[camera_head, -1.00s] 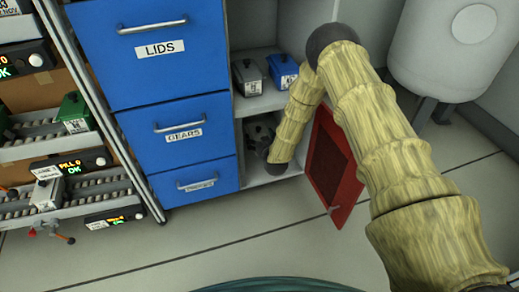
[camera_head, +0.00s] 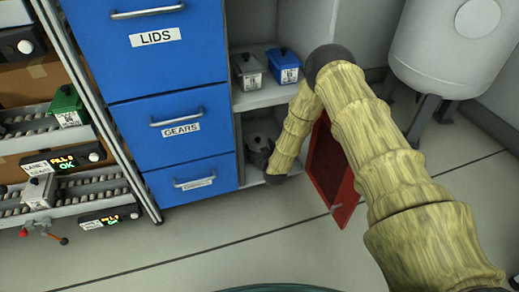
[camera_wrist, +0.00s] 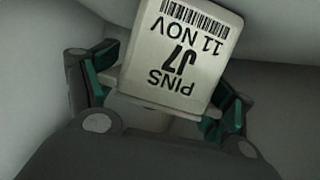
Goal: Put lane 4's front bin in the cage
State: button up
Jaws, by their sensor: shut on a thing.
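My gripper (camera_wrist: 166,92) is shut on a pale bin (camera_wrist: 183,50), with green pads on both sides of it in the wrist view. The bin's label shows upside down and reads PINS, J7, 11 NOV. In the head view my gripper (camera_head: 260,158) is inside the lower cabinet compartment (camera_head: 251,183), partly hidden by my arm, and the held bin is hard to make out there. A red door with a dark mesh panel (camera_head: 327,172) stands open at that compartment's right side; my arm hides part of it.
A grey bin (camera_head: 246,72) and a blue bin (camera_head: 284,65) stand on the shelf above. Blue drawers (camera_head: 185,137) are left of the compartment. Farther left, roller lanes hold a green bin (camera_head: 67,106) and a grey bin (camera_head: 39,191). A white tank (camera_head: 447,50) stands at right.

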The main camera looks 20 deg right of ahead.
jog(key=o, duration=1.5)
jog(key=shift+s+r+p, duration=0.3)
jog(key=shift+s+p, duration=0.05)
jog(key=shift+s, duration=0.05)
jog(key=p+v, duration=0.6)
jog(key=v, duration=0.5)
jog(key=s+a+f+g, duration=0.1)
jog(key=s+f+g, duration=0.2)
jog(key=s, duration=0.6)
jog(key=s+a+f+g, duration=0.2)
jog(key=s+f+g, duration=0.1)
jog(key=s, duration=0.7)
jog(key=s+r+g, duration=0.1)
jog(key=s+g, duration=0.2)
jog(key=s, duration=0.6)
jog(key=s+d+r+g, duration=0.1)
jog(key=s+r+g, duration=0.1)
jog(key=s, duration=0.7)
jog(key=s+r+m+g, duration=0.1)
jog(key=s+g, duration=0.2)
jog(key=s, duration=0.6)
jog(key=shift+s+d+r+g, duration=0.15)
jog(key=shift+s+d+g, duration=0.15)
jog(key=shift+s, duration=0.05)
